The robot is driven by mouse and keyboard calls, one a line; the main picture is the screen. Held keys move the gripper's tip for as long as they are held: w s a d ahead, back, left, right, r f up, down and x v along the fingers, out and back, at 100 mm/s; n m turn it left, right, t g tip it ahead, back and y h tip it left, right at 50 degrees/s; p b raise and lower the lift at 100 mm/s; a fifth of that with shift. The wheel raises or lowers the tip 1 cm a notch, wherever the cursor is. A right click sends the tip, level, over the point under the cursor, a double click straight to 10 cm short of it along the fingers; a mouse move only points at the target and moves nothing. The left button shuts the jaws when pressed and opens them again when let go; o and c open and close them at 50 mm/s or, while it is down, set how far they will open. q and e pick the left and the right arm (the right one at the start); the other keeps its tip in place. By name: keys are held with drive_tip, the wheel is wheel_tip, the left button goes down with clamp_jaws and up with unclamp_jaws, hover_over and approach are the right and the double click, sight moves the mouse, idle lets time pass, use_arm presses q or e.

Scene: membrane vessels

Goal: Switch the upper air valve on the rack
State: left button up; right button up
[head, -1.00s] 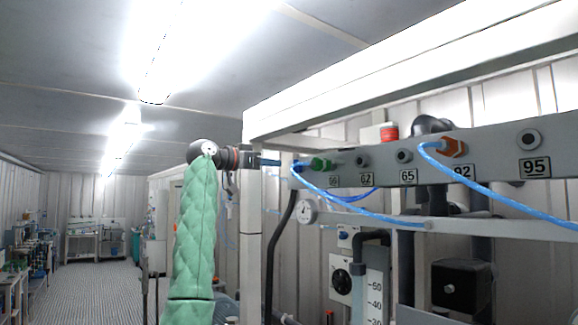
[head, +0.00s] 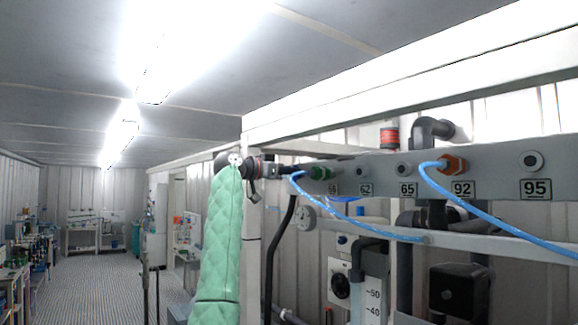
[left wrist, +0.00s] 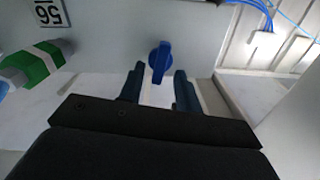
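A small blue valve handle (left wrist: 160,58) sticks out from the grey panel in the left wrist view. My left gripper (left wrist: 158,82) is open, its two dark blue fingers apart on either side of the handle's lower end. I see a gap on both sides and cannot tell the depth between handle and fingertips. In the head view, my left gripper (head: 287,170) is at the left end of the rack panel (head: 500,176), beside the green fitting (head: 320,173). The valve handle cannot be made out there. My right gripper is not in view.
The green fitting also shows close by in the left wrist view (left wrist: 35,66). A blue hose (head: 365,226) loops from the panel's left end, and another runs from the orange fitting (head: 454,164). An open aisle (head: 110,280) lies at the left.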

use_arm(q)
drive_tip(key=shift+d, duration=0.2)
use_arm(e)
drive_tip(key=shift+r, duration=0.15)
use_arm(q)
drive_tip(key=c, duration=0.6)
drive_tip(key=shift+s+d+f+m+b, duration=0.15)
drive_tip(key=shift+m+b, duration=1.05)
drive_tip(key=shift+m, duration=1.45)
drive_tip(key=shift+s+d+f+m+b, duration=0.1)
drive_tip(key=shift+f+m+b, duration=0.2)
drive_tip(key=shift+m+b, duration=1.6)
drive_tip(key=shift+s+d+f+m+b, duration=0.15)
drive_tip(key=shift+m+b, duration=0.3)
drive_tip(key=shift+m, duration=2.9)
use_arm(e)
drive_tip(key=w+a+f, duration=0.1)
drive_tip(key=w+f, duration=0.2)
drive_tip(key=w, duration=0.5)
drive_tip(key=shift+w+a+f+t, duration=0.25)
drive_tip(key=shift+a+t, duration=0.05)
use_arm(q)
drive_tip(key=shift+f, duration=0.1)
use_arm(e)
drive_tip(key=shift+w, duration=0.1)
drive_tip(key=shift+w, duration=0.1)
